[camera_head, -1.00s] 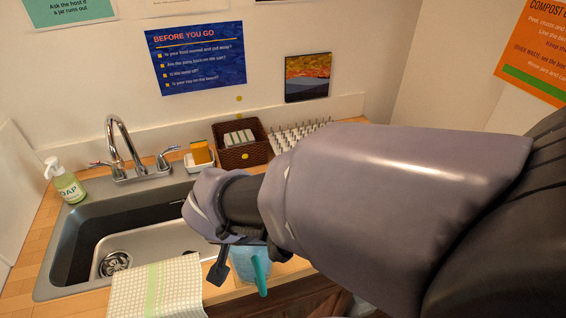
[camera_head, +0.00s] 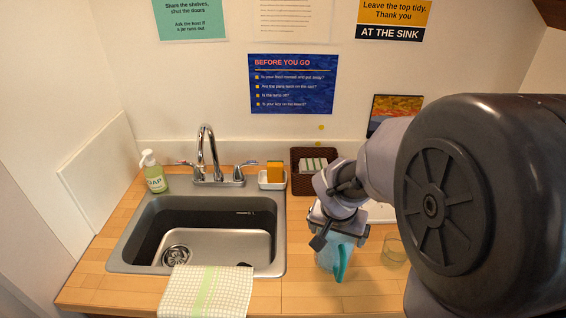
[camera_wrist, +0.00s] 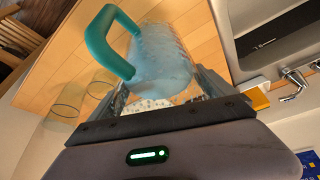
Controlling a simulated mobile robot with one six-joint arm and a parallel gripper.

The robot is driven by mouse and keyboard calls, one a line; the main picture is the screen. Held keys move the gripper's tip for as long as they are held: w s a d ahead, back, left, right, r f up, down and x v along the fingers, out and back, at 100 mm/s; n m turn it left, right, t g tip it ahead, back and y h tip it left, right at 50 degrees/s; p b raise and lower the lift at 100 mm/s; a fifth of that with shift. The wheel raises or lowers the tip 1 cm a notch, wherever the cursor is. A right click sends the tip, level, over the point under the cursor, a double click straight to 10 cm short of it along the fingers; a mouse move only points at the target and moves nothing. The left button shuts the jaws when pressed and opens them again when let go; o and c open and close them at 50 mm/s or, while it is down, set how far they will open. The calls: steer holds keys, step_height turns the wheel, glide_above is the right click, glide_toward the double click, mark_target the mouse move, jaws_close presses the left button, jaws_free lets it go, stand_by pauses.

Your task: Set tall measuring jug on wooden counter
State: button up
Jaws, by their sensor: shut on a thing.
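The tall measuring jug is clear and bluish with a teal handle, and it shows below my gripper in the head view (camera_head: 328,257). It also shows between the fingers in the wrist view (camera_wrist: 163,58). My gripper (camera_head: 338,232) is shut on the jug, with a finger on each side of its body. The jug is over the wooden counter (camera_head: 300,292), right of the sink. I cannot tell whether its base touches the wood. My gripper hides the upper part of the jug in the head view.
A glass (camera_head: 394,251) stands right of the jug; two glasses show in the wrist view (camera_wrist: 68,98). The sink (camera_head: 280,230) is to the left, with a checked towel (camera_head: 207,290) at its front edge. A brown basket (camera_head: 301,183) and sponge (camera_head: 275,172) stand behind.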

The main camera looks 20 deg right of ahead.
steer(key=shift+w+d, duration=0.3)
steer(key=shift+w, duration=0.1)
steer(key=shift+f, duration=0.25)
steer(key=shift+f+b, duration=0.85)
steer(key=shift+f, duration=0.65)
steer(key=shift+f, duration=0.25)
steer(key=o, duration=1.8)
steer(key=shift+c, duration=0.2)
steer(key=shift+r, duration=0.35)
steer(key=p+v, duration=0.4)
steer(key=v, duration=0.9)
steer(key=s+a+r+n+t+y, duration=0.1)
steer(key=s+a+r+n+y, duration=0.15)
steer(key=s+a, duration=0.45)
steer(key=s+a+r+n+t+y, duration=0.1)
steer(key=s+a+r+y, duration=0.1)
steer(key=s+a+r, duration=0.35)
step_height(320, 180, down, 8)
steer(key=s+a+b, duration=0.1)
steer(key=b, duration=0.5)
steer(key=shift+s+f+b, duration=0.25)
steer(key=shift+b, duration=0.15)
